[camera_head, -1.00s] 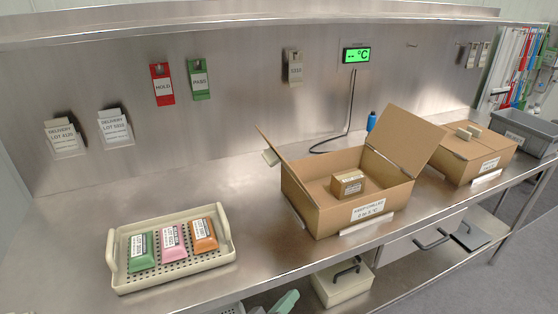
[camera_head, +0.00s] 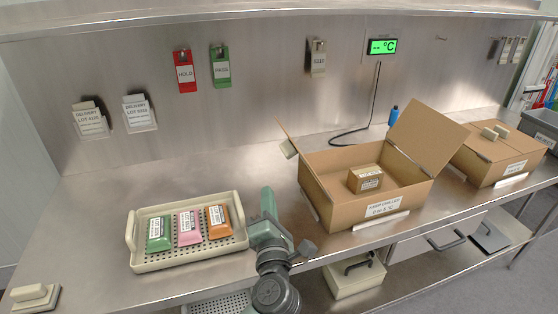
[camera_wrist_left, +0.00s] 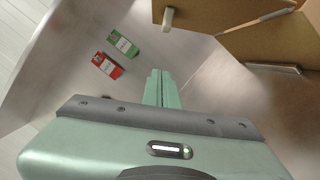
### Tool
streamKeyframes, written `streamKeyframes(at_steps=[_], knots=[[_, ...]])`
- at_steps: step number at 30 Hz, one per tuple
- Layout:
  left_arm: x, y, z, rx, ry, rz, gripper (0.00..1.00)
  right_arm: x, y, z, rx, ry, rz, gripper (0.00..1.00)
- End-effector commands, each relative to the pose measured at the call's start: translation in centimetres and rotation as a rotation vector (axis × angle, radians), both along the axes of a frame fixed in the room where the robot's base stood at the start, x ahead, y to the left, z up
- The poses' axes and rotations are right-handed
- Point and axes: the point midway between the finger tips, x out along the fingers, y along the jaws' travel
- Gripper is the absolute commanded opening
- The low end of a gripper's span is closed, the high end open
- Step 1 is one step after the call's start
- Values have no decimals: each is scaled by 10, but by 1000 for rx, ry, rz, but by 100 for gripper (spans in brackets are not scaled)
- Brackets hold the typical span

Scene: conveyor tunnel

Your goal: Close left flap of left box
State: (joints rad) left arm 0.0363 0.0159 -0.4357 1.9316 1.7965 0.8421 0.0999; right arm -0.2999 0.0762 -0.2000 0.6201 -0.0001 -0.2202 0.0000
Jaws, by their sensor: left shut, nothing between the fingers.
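The left box (camera_head: 345,216) is an open cardboard carton in the middle of the bench, with a small carton (camera_head: 365,179) inside. Its left flap (camera_head: 297,144) stands up, tilted outward, with a pale block (camera_head: 287,148) on its outer side. Its right flap (camera_head: 428,135) also stands up. My left gripper (camera_head: 268,192) is left of the box, between it and the tray, apart from the flap. In the left wrist view its fingers (camera_wrist_left: 161,88) are together and empty. The box shows there at the top right, with the pale block (camera_wrist_left: 168,18). My right gripper is not in view.
A pale tray (camera_head: 140,262) with green, pink and orange packs stands left of my gripper. Another cardboard box (camera_head: 481,170) is at the right. Red (camera_head: 183,72) and green (camera_head: 220,68) tags hang on the back wall. Bare bench lies behind the tray.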

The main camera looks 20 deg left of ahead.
Motion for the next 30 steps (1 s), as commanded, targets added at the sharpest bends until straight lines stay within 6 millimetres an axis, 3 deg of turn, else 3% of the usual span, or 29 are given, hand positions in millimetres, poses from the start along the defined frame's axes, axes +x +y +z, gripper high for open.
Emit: streamKeyframes(at_steps=[15,21,30], knots=[[91,35,17,5,-3,1,0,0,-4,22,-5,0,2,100],[102,13,30,5,-1,-2,0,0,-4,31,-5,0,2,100],[106,6,32,5,-1,-2,0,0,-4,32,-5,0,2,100]])
